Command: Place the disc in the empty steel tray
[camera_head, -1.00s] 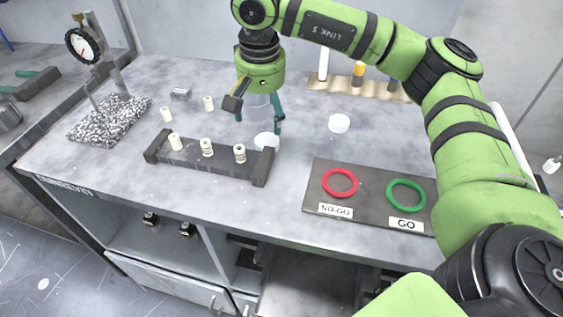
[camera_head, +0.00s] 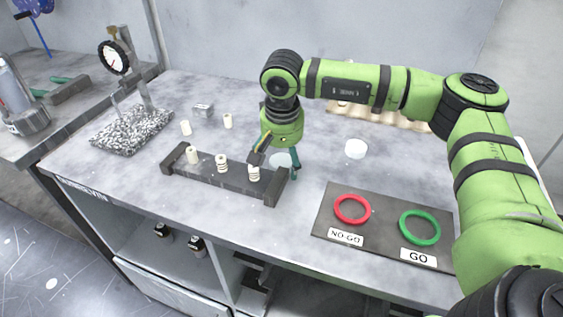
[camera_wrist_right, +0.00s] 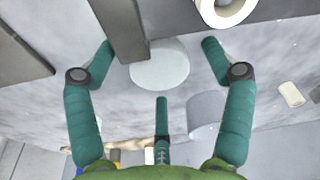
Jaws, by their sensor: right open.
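A pale white disc (camera_head: 280,160) lies on the grey bench by the right end of the dark rack. My right gripper (camera_head: 277,167) is low over it, fingers open and pointing down. In the right wrist view the disc (camera_wrist_right: 160,68) shows between the spread fingers of the gripper (camera_wrist_right: 158,52), with a gap on both sides and part hidden behind the rack's end. A second white disc (camera_head: 355,149) lies farther right on the bench. I cannot make out an empty steel tray. My left gripper is not in view.
The dark rack (camera_head: 225,180) carries white pieces close to my fingers. A plate (camera_head: 385,243) with red and green rings lies front right. Small white cylinders (camera_head: 227,121), a dial gauge stand (camera_head: 130,128) and a pale strip (camera_head: 385,116) stand around. Bench between disc and plate is clear.

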